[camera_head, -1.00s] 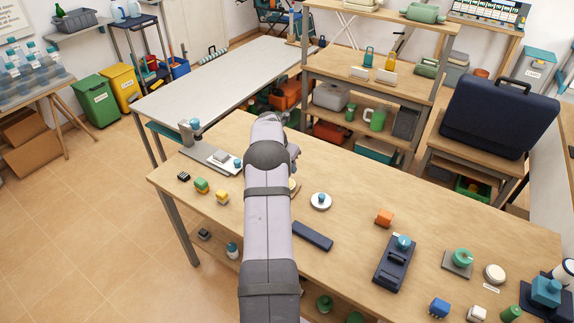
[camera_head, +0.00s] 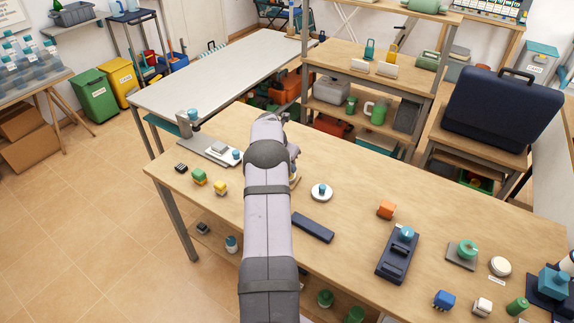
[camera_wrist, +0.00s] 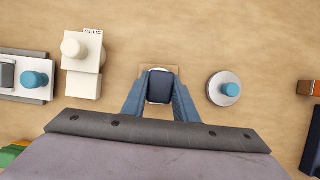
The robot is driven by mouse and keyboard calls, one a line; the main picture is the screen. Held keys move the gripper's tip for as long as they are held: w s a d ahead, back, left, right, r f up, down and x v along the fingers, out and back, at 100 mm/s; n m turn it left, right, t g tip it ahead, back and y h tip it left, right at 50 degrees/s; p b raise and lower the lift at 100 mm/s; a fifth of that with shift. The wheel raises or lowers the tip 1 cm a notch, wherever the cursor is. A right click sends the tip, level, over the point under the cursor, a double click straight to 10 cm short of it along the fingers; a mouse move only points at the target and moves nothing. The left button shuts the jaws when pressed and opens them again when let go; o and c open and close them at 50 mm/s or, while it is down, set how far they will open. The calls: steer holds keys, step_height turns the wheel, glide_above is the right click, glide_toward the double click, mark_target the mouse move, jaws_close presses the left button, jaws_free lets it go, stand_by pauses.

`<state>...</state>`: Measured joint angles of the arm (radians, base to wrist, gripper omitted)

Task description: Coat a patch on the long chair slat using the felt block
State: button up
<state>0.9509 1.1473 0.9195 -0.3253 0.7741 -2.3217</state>
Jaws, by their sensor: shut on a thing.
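My gripper (camera_wrist: 159,95) is shut on a small dark blue block (camera_wrist: 160,86) with rounded corners and a pale rim at its far end; it may be the felt block. A tan square piece (camera_wrist: 174,70) lies under or just behind the block; I cannot tell if they touch. In the head view my arm hides the block, and only part of my gripper (camera_head: 293,155) shows. A long dark blue bar (camera_head: 313,228) lies on the bench right of my arm. It may be the long chair slat; I cannot tell.
A white round dish with a blue knob (camera_wrist: 223,89) stands close right of my gripper. A white knobbed block (camera_wrist: 85,55) by a GLUE label stands left. Bare bench lies beyond my gripper.

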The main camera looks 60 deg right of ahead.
steer(key=shift+f, duration=0.6)
stand_by(2.1)
steer(key=shift+r, duration=0.1)
steer(key=shift+r+p, duration=2.6)
steer(key=shift+r, duration=0.9)
